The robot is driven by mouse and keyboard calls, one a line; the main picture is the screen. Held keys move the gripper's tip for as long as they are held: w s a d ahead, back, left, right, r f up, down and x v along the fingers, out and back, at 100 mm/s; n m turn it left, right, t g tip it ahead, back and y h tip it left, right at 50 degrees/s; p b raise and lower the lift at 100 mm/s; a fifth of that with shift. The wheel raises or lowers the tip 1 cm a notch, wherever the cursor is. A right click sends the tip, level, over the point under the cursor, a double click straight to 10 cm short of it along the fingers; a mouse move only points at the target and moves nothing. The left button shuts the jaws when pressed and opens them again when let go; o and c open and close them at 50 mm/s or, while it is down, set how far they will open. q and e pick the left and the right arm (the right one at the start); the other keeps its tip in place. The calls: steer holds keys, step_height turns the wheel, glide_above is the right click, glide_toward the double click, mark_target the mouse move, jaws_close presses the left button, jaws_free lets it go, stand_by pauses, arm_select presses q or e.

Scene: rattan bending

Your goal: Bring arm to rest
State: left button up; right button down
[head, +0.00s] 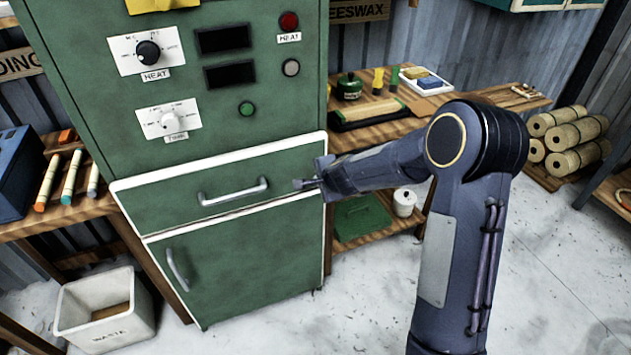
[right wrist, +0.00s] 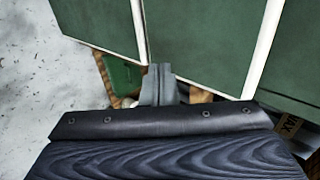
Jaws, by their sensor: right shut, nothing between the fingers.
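My right arm reaches in from the lower right of the head view. My right gripper (head: 305,183) is at the right edge of the green cabinet (head: 262,290), level with its drawer (head: 190,187). Its fingers are shut with nothing between them. In the right wrist view the closed fingers (right wrist: 158,85) point toward the cabinet's white-trimmed corner; whether they touch it I cannot tell. The drawer and the lower door look closed, and the drawer handle (head: 233,191) is clear of the gripper. My left gripper is not in view.
A white bin (head: 105,310) stands at lower left. Rolled bundles (head: 575,140) are stacked at right. The floor in front is clear.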

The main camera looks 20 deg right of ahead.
steer(key=s+a+r+n+y+p, duration=0.1)
steer(key=s+a+r+n+y, duration=0.3)
steer(key=s+r, duration=0.5)
steer(key=s+a+r+n+y, duration=0.15)
steer(key=s+r+n, duration=0.45)
steer(key=s, duration=0.6)
steer(key=s+f+n+g+h, duration=0.1)
steer(key=s+n+g, duration=0.1)
steer(key=s, duration=0.6)
steer(key=s+a+f+n+g, duration=0.1)
steer(key=s+n, duration=0.3)
steer(key=s, duration=0.5)
steer(key=shift+a+f+g+h, duration=0.15)
steer(key=shift+f+g+h, duration=0.25)
steer(key=shift+f, duration=0.2)
